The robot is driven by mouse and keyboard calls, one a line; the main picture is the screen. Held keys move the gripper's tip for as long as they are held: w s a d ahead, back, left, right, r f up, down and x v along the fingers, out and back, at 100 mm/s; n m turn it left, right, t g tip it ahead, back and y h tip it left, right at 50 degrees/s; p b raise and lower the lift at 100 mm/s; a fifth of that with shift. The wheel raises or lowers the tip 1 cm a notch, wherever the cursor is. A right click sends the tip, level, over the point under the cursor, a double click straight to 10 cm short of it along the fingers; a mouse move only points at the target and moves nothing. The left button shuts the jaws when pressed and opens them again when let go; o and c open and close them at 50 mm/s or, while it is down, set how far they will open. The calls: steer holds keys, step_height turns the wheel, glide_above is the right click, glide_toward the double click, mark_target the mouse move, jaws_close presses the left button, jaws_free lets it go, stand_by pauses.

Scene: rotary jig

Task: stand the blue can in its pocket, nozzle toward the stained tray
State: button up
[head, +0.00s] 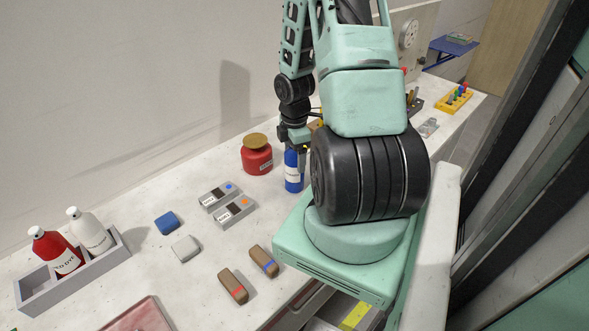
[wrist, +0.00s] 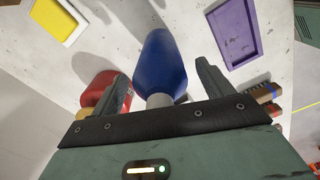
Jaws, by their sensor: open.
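The blue can (head: 293,172) stands upright on the white table, partly hidden by my arm in the head view. In the wrist view the blue can (wrist: 160,62) lies between the two fingers of my gripper (wrist: 162,85), its grey neck close to the palm. The fingers are spread, with a visible gap on each side of the can. My gripper (head: 296,147) is over the can's top in the head view. A pinkish tray (head: 140,316) is cut off by the bottom edge; I cannot tell whether it is the stained one. I cannot make out the can's pocket or which way its nozzle points.
A red pot (head: 257,157) with a brown lid stands close left of the can. Two grey boxes (head: 235,211), two brown blocks (head: 233,286), and blue and white pieces lie nearer. A grey holder (head: 75,279) bears two bottles. The wrist view shows yellow (wrist: 57,18) and purple (wrist: 234,32) trays.

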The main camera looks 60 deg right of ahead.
jaws_close()
